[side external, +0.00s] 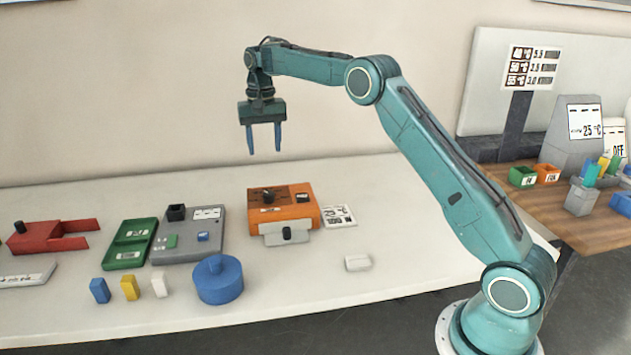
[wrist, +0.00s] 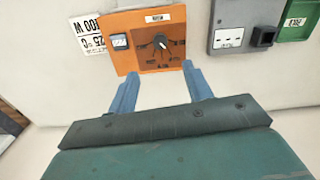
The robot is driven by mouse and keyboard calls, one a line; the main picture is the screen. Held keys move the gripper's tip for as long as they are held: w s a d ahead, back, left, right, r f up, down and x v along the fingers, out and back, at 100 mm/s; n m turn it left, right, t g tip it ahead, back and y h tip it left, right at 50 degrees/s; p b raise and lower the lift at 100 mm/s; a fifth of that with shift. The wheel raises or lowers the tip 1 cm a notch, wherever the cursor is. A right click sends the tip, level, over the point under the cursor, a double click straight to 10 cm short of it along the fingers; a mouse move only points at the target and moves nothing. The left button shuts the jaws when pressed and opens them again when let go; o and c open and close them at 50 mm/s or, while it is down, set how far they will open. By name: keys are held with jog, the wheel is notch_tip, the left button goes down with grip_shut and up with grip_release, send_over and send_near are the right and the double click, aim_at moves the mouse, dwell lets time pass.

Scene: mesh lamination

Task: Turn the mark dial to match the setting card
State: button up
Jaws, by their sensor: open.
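An orange box (side external: 300,208) stands on the table, with a black dial (side external: 268,195) on its top. In the wrist view the dial (wrist: 161,43) sits within a ring of marks too small to read, and its pointer direction is unclear. A white printed card (side external: 338,216) lies beside the box. In the wrist view the card (wrist: 93,36) is partly cut off or covered and shows "100 W" and "25" with a C. My gripper (side external: 265,152) is open and empty, above the orange box and apart from the dial. Its fingers (wrist: 160,72) point toward the box.
A grey unit (side external: 212,245) and a green tray (side external: 125,250) stand left of the box. A blue round container (side external: 218,280) and small blocks (side external: 130,288) are in front of them. A white piece (side external: 357,263) lies front right. The table right of the card is mostly clear.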

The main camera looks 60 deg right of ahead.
aim_at(268, 193)
jog(key=shift+f, duration=0.1)
jog(key=shift+f, duration=6.8)
jog(key=c, duration=1)
jog(key=shift+o, duration=0.2)
